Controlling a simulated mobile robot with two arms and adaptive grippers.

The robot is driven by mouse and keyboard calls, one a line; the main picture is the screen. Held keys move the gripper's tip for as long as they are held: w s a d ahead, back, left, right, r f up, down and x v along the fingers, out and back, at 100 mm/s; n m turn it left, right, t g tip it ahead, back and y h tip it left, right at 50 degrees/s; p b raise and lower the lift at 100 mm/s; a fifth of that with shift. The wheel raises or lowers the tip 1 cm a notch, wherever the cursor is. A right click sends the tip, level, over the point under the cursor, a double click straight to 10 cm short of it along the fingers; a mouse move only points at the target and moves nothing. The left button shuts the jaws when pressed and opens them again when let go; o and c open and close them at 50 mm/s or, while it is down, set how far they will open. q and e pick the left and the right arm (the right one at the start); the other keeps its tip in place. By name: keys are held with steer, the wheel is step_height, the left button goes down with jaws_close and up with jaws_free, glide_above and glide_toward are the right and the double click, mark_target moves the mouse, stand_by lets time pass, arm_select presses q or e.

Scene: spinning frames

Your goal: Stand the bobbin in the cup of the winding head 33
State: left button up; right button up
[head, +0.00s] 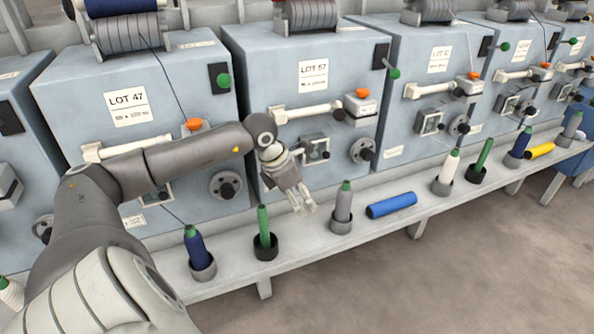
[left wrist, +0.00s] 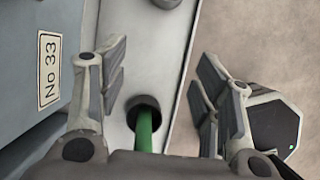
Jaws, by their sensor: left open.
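My left gripper (head: 303,205) hangs open over the front ledge, between a green bare bobbin and a grey-wound one in the head view. The green bobbin (head: 263,222) stands upright in a black cup (head: 265,250). In the left wrist view the green bobbin (left wrist: 146,140) and its cup (left wrist: 143,103) show between my open fingers, which do not touch it. My right gripper is not in view.
Dark-blue (head: 196,248) and white-wound (head: 449,168) bobbins stand in cups along the narrow ledge (head: 300,242). A yellow bobbin (head: 539,151) lies farther right. Winding machines (head: 305,80) rise behind the ledge, with protruding knobs and arms. Open floor (head: 450,270) lies in front.

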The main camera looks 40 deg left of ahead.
arm_select(q)
steer(key=w+d+r+n+t+h, duration=0.15)
steer(key=d+h, duration=0.25)
steer(key=d, duration=0.5)
steer(key=d+r+t+h, duration=0.15)
steer(key=d+h, duration=0.25)
steer(key=d, duration=0.6)
steer(key=w+d+r+n+t, duration=0.2)
steer(key=d+r+n+t, duration=0.2)
steer(key=r+n+t, duration=0.45)
steer(key=s+a+f+n+g+y, duration=0.1)
steer(key=s+a+f+n+y, duration=0.25)
steer(key=f+n+y, duration=0.6)
steer(key=s+a+f+n+g+y, duration=0.1)
steer(key=s+a+f+n+y, duration=0.3)
steer(key=n, duration=1)
steer(key=s+d+f+n+g+h, duration=0.2)
steer(key=s+f+g, duration=0.3)
steer(key=s, duration=0.4)
steer(key=s+d+f+n+g+h, duration=0.2)
steer(key=s+d+f+n+g, duration=0.1)
steer(key=s+f, duration=0.4)
steer(key=shift+s+d+f+g, duration=0.4)
steer(key=shift+s+d+g, duration=0.5)
steer(key=shift+s+g, duration=0.15)
